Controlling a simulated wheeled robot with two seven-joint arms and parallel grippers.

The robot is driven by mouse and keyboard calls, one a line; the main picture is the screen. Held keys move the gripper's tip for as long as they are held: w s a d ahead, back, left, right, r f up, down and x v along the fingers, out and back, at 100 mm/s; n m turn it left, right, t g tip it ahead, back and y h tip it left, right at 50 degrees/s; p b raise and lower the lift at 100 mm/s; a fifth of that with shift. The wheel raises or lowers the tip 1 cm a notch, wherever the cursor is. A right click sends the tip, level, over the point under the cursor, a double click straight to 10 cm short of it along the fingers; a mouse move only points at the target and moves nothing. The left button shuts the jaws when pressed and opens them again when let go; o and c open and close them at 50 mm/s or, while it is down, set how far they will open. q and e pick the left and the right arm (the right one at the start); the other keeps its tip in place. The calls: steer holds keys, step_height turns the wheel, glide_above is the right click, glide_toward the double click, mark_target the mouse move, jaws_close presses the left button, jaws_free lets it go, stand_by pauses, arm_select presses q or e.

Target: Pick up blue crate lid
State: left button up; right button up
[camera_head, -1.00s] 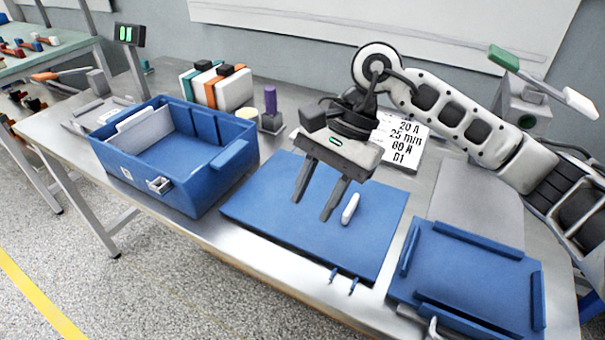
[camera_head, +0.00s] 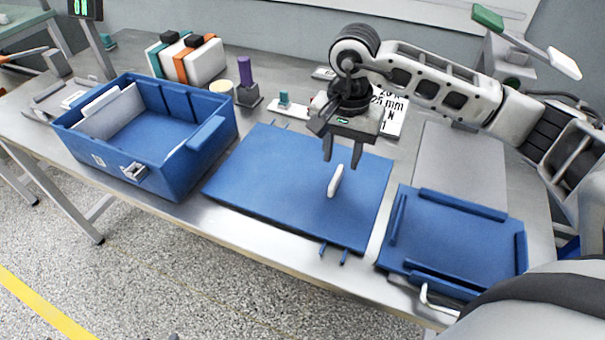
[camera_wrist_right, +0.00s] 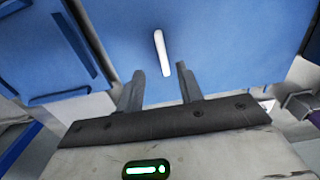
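A flat blue panel (camera_head: 270,190) lies on the bench with a white upright handle (camera_head: 335,181) on top. It looks like the crate lid, and its handle also shows in the right wrist view (camera_wrist_right: 162,54). A second blue panel (camera_head: 455,240) with raised ridges and a metal wire lies to its right; either could belong to the crate. The open blue crate (camera_head: 185,180) stands at the left. My right gripper (camera_head: 342,163) is open and empty above the flat panel, just behind the handle. In the wrist view the handle lines up with the finger gap, beyond the fingertips. My left gripper is out of view.
A purple-topped post (camera_head: 245,75), a white-and-orange block (camera_head: 200,62) and a small teal piece (camera_head: 284,98) stand behind the panel. A printed card (camera_head: 392,118) lies partly behind my right gripper. A grey plate (camera_head: 460,165) lies behind the ridged panel.

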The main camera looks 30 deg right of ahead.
mark_target(337, 176)
steer(key=f, duration=0.2)
steer(key=f+p, duration=0.1)
steer(key=f, duration=0.2)
steer(key=shift+w+a, duration=0.15)
steer(key=shift+a, duration=0.05)
jaws_close()
steer(key=shift+r, duration=0.15)
